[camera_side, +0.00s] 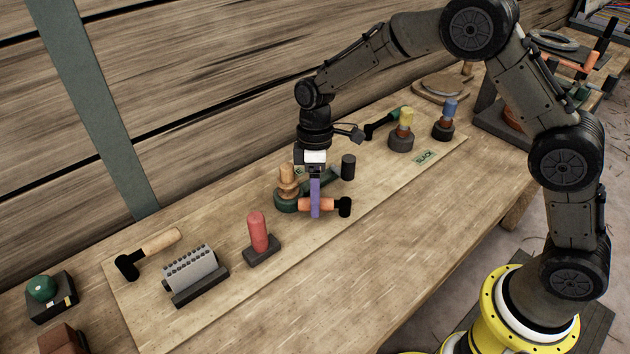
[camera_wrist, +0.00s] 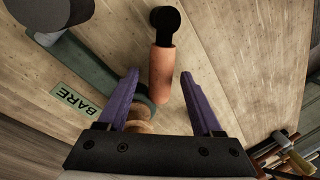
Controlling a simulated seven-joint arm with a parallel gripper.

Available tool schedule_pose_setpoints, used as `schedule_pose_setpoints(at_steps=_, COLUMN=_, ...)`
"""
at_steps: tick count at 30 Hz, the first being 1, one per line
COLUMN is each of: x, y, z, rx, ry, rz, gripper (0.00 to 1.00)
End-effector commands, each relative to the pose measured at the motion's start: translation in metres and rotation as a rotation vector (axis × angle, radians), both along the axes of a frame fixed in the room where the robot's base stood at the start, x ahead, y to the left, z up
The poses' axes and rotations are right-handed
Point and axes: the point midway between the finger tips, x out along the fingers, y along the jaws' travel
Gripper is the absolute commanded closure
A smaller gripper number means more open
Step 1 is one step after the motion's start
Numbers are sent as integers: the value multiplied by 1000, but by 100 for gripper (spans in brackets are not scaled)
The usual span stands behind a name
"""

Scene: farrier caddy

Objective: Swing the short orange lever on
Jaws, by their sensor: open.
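The short orange lever (camera_side: 303,204) with a black end juts out from a green round base (camera_side: 287,205) that carries a stacked wooden knob (camera_side: 287,180). A longer green lever with a black cylinder (camera_side: 348,167) lies behind it. In the wrist view the orange lever (camera_wrist: 162,75) points up the picture, and the wooden knob (camera_wrist: 140,127) is partly hidden behind the gripper body. My gripper (camera_wrist: 160,72) is open, with purple fingers on either side of the orange lever. In the side view a purple finger of my gripper (camera_side: 315,212) crosses in front of the lever. Contact cannot be told.
A red post (camera_side: 257,231), a grey ribbed block (camera_side: 190,271) and a wooden-handled hammer (camera_side: 150,251) stand or lie to the left. Yellow-topped (camera_side: 406,118) and blue-topped (camera_side: 449,107) posts stand to the right. The bench front is clear. A plank wall runs behind.

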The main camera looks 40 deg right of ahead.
Motion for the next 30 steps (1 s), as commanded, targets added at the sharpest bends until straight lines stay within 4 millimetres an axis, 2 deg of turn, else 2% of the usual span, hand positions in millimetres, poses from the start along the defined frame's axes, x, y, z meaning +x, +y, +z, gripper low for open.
schedule_pose_setpoints(at_steps=5, x=4, y=-3, z=21, rx=1, ry=-5, rz=-1, gripper=33)
schedule_pose_setpoints(at_steps=18, x=18, y=-15, z=110, rx=0, ry=-7, rz=-2, gripper=33)
schedule_pose_setpoints(at_steps=24, x=20, y=-17, z=130, rx=0, ry=-4, rz=-2, gripper=33)
schedule_pose_setpoints(at_steps=30, x=21, y=-18, z=135, rx=0, ry=-3, rz=-1, gripper=33)
